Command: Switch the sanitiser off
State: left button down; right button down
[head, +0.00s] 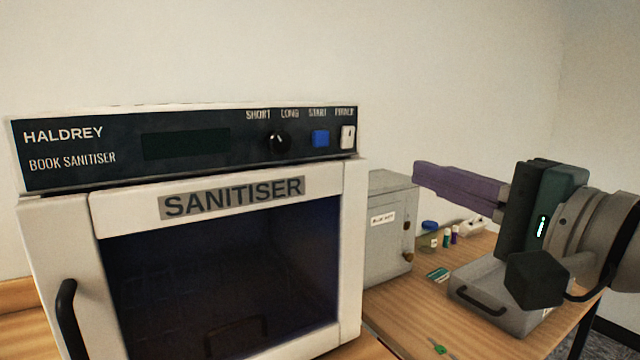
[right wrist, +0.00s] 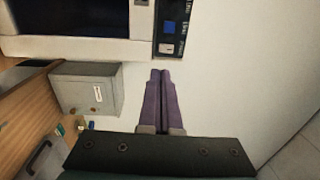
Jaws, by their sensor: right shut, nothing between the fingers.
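The sanitiser (head: 350,210) is a white cabinet with a dark glass door and a black handle at left. Its dark control panel carries a black dial (head: 279,142), a blue start button (head: 320,139) and a white power switch (head: 348,137) at the right end. The display (head: 186,144) is dark. In the right wrist view the sanitiser (right wrist: 75,47) is at the upper left, with the switch (right wrist: 166,48) beside the blue button. My right gripper (head: 416,173), with purple fingers, is shut and empty, to the right of the panel and apart from it. My left gripper is out of view.
A grey metal box (head: 390,230) stands right of the sanitiser. The space before the wall above is clear.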

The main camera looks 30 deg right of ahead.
jog(key=shift+s, duration=1)
jog(key=shift+f, duration=0.1)
jog(key=s+a+f+n+g+p, duration=0.4)
jog(key=s+a+f+n+g, duration=0.65)
jog(key=f+n, duration=0.3)
jog(key=s+f+n+g+h+p, duration=0.1)
jog(key=s+n+g+p, duration=0.1)
jog(key=s+n+g, duration=0.3)
jog(key=w+p+v, duration=0.2)
jog(key=p+v, duration=1)
jog(key=w+r+p+v, duration=0.1)
jog(key=w+p+v, duration=0.2)
jog(key=p+v, duration=0.9)
jog(key=w+r+p+v, duration=0.1)
jog(key=w+p+v, duration=0.1)
jog(key=p+v, duration=1)
jog(key=shift+w+a+r+p, duration=0.35)
jog(key=shift+r+p, duration=0.2)
jog(key=shift+p, duration=0.25)
jog(key=shift+n, duration=0.25)
